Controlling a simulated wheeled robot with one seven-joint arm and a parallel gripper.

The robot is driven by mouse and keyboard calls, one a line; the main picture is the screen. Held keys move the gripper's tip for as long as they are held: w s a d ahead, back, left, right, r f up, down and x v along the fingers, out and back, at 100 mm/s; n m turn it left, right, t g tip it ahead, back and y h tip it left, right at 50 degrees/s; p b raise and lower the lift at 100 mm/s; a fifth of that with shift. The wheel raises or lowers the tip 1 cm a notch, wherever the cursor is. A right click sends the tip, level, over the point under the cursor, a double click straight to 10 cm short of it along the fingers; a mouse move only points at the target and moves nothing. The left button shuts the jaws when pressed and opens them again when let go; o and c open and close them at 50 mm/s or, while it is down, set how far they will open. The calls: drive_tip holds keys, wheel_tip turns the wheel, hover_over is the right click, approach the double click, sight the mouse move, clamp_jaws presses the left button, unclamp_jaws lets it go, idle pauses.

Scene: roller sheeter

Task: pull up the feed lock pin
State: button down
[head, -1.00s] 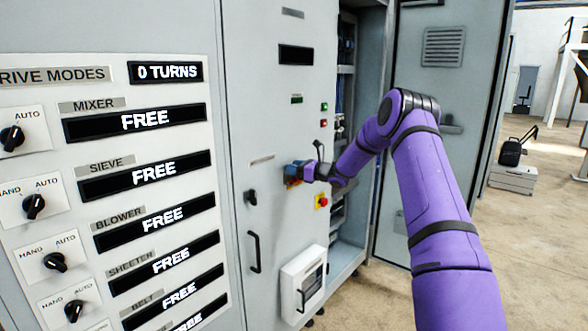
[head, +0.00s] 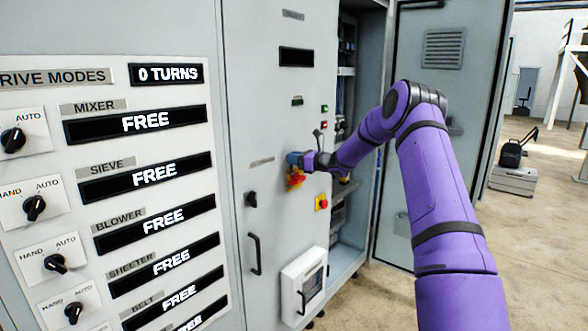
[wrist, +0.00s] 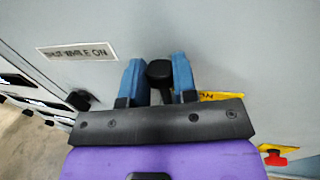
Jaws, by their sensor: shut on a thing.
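My gripper (head: 292,160) is at the grey cabinet door, just above a red handle on a yellow plate (head: 296,179). In the wrist view its two blue fingers (wrist: 158,82) stand on either side of a black knob (wrist: 160,72), closed on it. I take this knob for the feed lock pin; no label naming it is readable. In the head view the gripper hides the knob. In the wrist view part of the yellow plate (wrist: 220,97) shows behind the right finger, and the gripper body hides the rest.
A mode panel with several switches and FREE displays (head: 140,122) stands at left. The door has a black handle (head: 254,254), a red button on yellow (head: 322,203) and a white box (head: 303,285). To the right is an open cabinet door (head: 425,130).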

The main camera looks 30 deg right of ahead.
drive_tip(key=shift+r, duration=0.7)
drive_tip(key=c, duration=0.9)
unclamp_jaws()
drive_tip(key=shift+f, duration=0.1)
drive_tip(key=v, duration=1)
drive_tip(key=shift+s+d, duration=0.2)
drive_tip(key=shift+s, duration=0.15)
drive_tip(key=shift+a, duration=0.1)
